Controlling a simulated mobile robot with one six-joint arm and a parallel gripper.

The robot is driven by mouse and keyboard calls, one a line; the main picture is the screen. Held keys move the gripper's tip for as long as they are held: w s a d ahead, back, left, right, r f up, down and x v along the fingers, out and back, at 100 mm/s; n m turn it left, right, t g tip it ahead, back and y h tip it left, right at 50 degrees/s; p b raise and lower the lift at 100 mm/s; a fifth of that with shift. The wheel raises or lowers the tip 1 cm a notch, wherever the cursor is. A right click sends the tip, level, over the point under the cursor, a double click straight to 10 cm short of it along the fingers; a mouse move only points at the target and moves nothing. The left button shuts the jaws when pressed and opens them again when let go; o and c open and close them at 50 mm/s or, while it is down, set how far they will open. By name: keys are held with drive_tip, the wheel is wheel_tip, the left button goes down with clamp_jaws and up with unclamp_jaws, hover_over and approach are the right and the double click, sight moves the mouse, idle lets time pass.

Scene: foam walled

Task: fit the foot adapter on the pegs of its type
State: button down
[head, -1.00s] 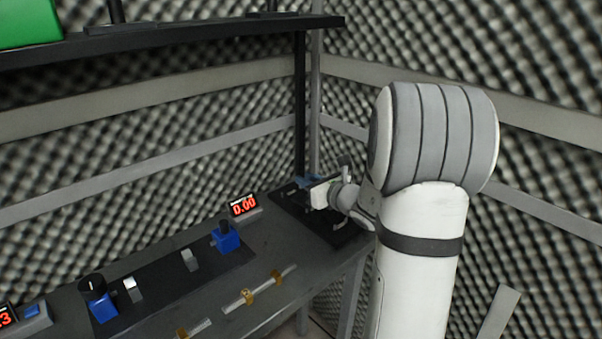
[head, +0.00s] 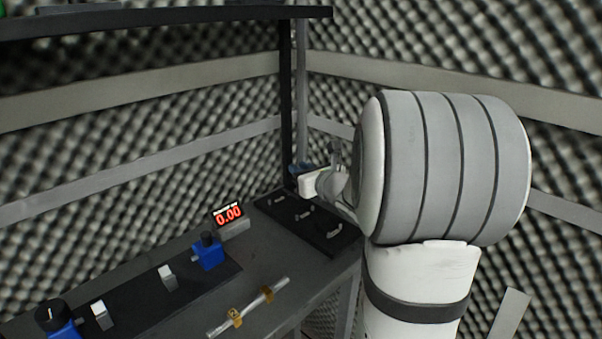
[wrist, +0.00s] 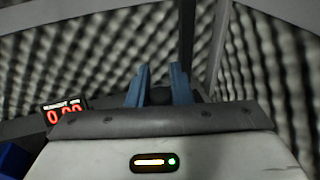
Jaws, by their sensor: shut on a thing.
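My gripper (head: 296,168) is at the far end of the bench, raised above a black board, with its blue fingers partly hidden by my arm in the head view. In the wrist view, the two blue fingers (wrist: 160,84) stand upright on both sides of a small dark piece (wrist: 160,96), probably the foot adapter. Its shape is mostly hidden behind the gripper body. The black board (head: 318,221) carries several small light pieces (head: 304,215) in a row; I cannot tell whether they are pegs.
A red "0.00" display (head: 228,215) stands left of the board and also shows in the wrist view (wrist: 65,112). A long black base holds blue blocks (head: 208,251) with black knobs and light blocks (head: 168,277). A rod with brass clamps (head: 267,293) lies in front. A shelf (head: 170,20) overhangs.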

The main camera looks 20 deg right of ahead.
drive_tip(key=shift+f+b, duration=2.6)
drive_tip(key=shift+f, duration=0.3)
drive_tip(key=shift+b, duration=0.7)
drive_tip(key=shift+f+b, duration=1.35)
drive_tip(key=c, duration=1.2)
unclamp_jaws()
drive_tip(key=shift+c, duration=0.2)
wheel_tip(320, 180, up, 10)
drive_tip(key=p, duration=0.3)
